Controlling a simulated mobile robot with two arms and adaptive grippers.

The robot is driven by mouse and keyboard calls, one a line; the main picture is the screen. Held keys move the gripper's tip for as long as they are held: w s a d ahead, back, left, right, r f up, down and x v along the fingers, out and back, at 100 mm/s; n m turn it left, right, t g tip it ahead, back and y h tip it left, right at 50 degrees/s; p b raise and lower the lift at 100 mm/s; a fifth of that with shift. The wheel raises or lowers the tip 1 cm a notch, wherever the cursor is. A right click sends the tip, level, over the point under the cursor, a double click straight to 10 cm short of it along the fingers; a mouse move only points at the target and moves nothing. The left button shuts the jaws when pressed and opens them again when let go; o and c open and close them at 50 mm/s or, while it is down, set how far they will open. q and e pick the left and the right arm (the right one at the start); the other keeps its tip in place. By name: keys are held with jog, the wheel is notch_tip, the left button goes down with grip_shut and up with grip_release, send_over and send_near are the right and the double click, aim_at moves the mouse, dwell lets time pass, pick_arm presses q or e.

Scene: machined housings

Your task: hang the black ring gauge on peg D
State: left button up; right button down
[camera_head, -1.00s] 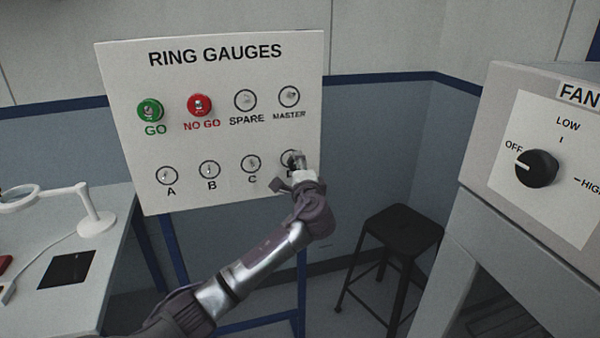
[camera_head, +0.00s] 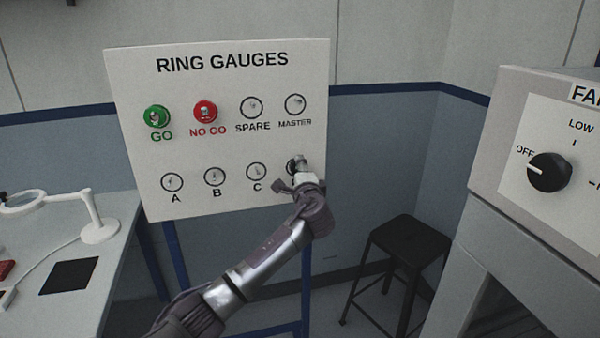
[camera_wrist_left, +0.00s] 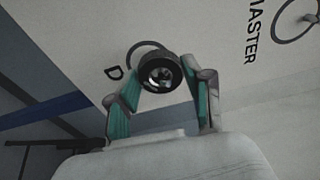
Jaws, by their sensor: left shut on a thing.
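The black ring gauge (camera_wrist_left: 161,74) is between the green-padded fingers of my left gripper (camera_wrist_left: 158,90) in the left wrist view. My left gripper is shut on it. A light metallic shape shows inside the ring's hole; I cannot tell whether peg D runs through it. The printed circle of peg D (camera_wrist_left: 139,52) shows just behind the ring, beside the letter D. In the head view my left gripper (camera_head: 297,174) is at the lower right of the board, covering the letter D and most of that peg. My right gripper is not in view.
The white RING GAUGES board (camera_head: 228,140) carries a green ring (camera_head: 157,116) on GO and a red ring (camera_head: 205,111) on NO GO. SPARE, MASTER, A, B and C hold no rings. A black stool (camera_head: 408,240) and a fan box (camera_head: 550,150) stand to the right.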

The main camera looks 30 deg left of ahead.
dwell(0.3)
pick_arm(q)
jog(key=o, duration=1.3)
jog(key=shift+o, duration=0.2)
jog(key=shift+s+d, duration=0.1)
jog(key=v, duration=1.1)
jog(key=shift+s+d, duration=0.25)
jog(key=shift+s, duration=0.05)
